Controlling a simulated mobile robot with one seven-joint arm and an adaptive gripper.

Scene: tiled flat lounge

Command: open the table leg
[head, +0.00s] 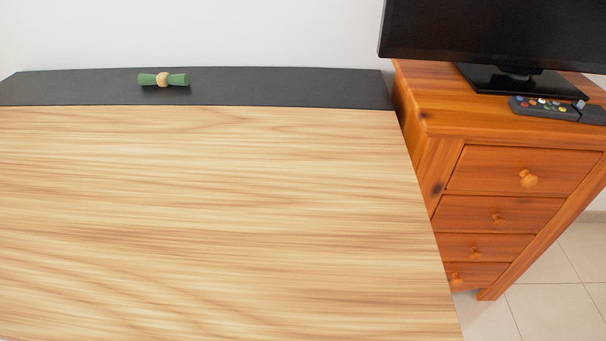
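A large wooden tabletop (210,210) with a light striped grain fills most of the head view. A dark strip (290,88) runs along its far side by the white wall. No table leg shows; whatever is under the top is hidden. My gripper is not in view.
A green rolled item with a tan band (163,80) lies on the dark strip. To the right stands an orange-brown wooden dresser (470,122) with several knobbed drawers. It bears a black television (495,28) and a remote control (545,107). Tiled floor (550,300) shows at lower right.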

